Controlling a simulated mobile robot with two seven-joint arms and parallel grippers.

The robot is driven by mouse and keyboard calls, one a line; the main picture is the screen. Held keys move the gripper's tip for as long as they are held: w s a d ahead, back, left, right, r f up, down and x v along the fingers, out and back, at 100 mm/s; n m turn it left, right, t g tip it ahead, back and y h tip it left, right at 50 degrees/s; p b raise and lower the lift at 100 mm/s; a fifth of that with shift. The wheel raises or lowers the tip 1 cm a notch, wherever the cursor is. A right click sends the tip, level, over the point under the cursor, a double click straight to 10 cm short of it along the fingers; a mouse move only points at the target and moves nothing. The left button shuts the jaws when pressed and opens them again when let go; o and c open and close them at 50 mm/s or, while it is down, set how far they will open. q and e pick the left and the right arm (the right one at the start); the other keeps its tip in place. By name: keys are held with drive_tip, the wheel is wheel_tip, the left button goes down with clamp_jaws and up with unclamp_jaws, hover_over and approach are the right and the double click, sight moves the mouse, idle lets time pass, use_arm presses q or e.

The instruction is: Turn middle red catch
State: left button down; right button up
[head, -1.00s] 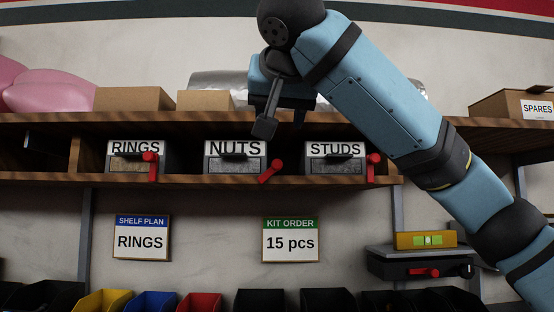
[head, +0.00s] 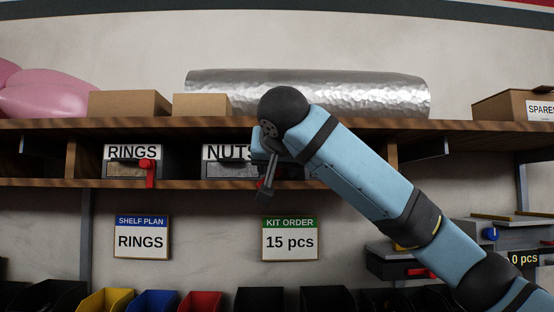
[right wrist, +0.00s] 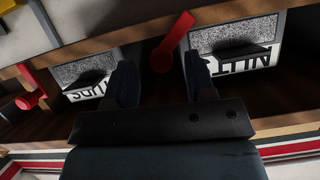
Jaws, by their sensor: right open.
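The middle red catch (right wrist: 172,42) sits beside the NUTS box (right wrist: 235,40) and is tilted at a slant in the upside-down right wrist view. In the head view only a small red part of the catch (head: 261,183) shows behind my right gripper (head: 266,188). My right gripper is open, and in the right wrist view its two fingers (right wrist: 157,72) are on either side of the line to the catch. The catch appears beyond the fingertips; I cannot tell whether they touch it. The NUTS box is partly covered in the head view (head: 228,160). My left gripper is not in view.
The RINGS box (head: 132,168) has its own upright red catch (head: 147,173). The STUDS box (right wrist: 90,80) and its red catch (right wrist: 30,95) are hidden by my arm in the head view. The wooden shelf edge (head: 110,184) runs just below the boxes. A silver roll (head: 330,88) lies above.

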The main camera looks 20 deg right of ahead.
drive_tip(key=shift+w+f, duration=0.15)
drive_tip(key=shift+w, duration=0.2)
drive_tip(key=shift+c, duration=0.4)
drive_tip(key=c, duration=0.8)
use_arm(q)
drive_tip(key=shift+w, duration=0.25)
use_arm(e)
drive_tip(key=shift+c, duration=0.2)
